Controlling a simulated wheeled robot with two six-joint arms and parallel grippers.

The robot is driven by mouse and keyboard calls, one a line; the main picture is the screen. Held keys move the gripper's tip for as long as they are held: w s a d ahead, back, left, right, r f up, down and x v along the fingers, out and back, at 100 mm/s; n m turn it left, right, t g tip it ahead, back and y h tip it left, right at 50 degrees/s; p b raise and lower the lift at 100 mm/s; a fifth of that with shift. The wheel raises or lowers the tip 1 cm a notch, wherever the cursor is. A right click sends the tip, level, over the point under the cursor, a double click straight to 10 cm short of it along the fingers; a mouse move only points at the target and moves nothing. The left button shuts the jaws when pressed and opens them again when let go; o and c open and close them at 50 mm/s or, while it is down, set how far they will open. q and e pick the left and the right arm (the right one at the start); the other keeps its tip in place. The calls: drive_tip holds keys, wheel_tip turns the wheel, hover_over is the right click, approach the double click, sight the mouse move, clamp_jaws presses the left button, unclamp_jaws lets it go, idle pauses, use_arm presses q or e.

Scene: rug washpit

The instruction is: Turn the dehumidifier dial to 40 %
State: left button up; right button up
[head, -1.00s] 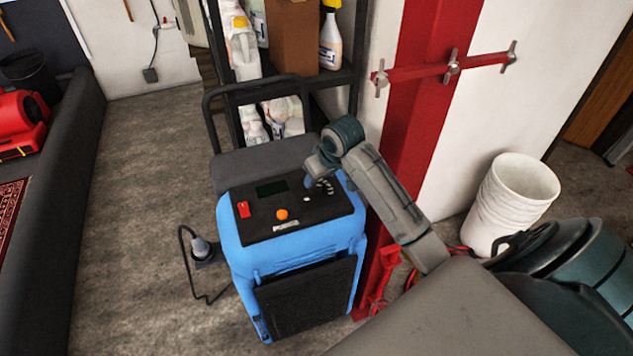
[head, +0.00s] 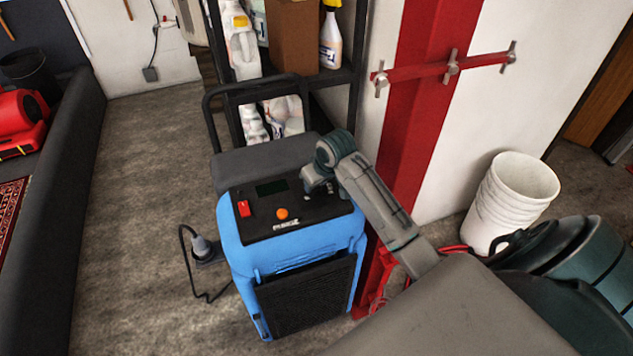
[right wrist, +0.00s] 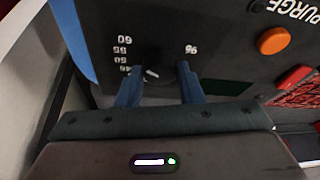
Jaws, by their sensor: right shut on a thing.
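The blue dehumidifier (head: 290,255) stands upright on the floor in the head view, with a black control panel (head: 262,222) on top. My right gripper (head: 312,187) is over the panel's right part and hides the dial there. In the right wrist view the black dial (right wrist: 158,76) sits between the two fingers of my right gripper (right wrist: 160,88), which is shut on it. The dial's white mark slants toward the lower numbers of the printed scale (right wrist: 122,55), where 60, 55, 50 and 45 show. Anything below 45 is hidden by a finger. My left gripper is not in view.
The panel has an orange button (head: 282,213), a red switch (head: 243,208) and a dark display (head: 271,187). A black shelf (head: 340,80) with bottles stands behind. A red post (head: 405,130) and white buckets (head: 515,200) are at right.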

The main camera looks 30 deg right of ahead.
drive_tip(key=shift+r+n+p, duration=0.15)
drive_tip(key=shift+n+p, duration=0.25)
drive_tip(key=shift+p, duration=0.25)
drive_tip(key=shift+d+r+n+y+p, duration=0.15)
drive_tip(key=shift+n+y+p, duration=0.45)
drive_tip(key=shift+n+p, duration=0.5)
drive_tip(key=shift+n+y+p, duration=0.4)
drive_tip(key=shift+n+p, duration=0.15)
drive_tip(key=shift+n, duration=0.35)
drive_tip(key=shift+w+d+n+g+y+p, duration=0.1)
drive_tip(key=shift+n+g+y+p, duration=0.25)
drive_tip(key=shift+n, duration=0.55)
drive_tip(key=n, duration=0.2)
drive_tip(key=n+g+y, duration=0.1)
drive_tip(key=shift+w+f+n, duration=0.1)
drive_tip(key=shift+f+n, duration=0.15)
drive_tip(key=shift+n, duration=0.05)
drive_tip(key=n+g, duration=0.1)
drive_tip(key=n, duration=0.1)
drive_tip(key=n+g+y+b, duration=0.1)
drive_tip(key=n, duration=0.2)
drive_tip(key=shift+w, duration=0.1)
drive_tip(key=shift+n, duration=0.4)
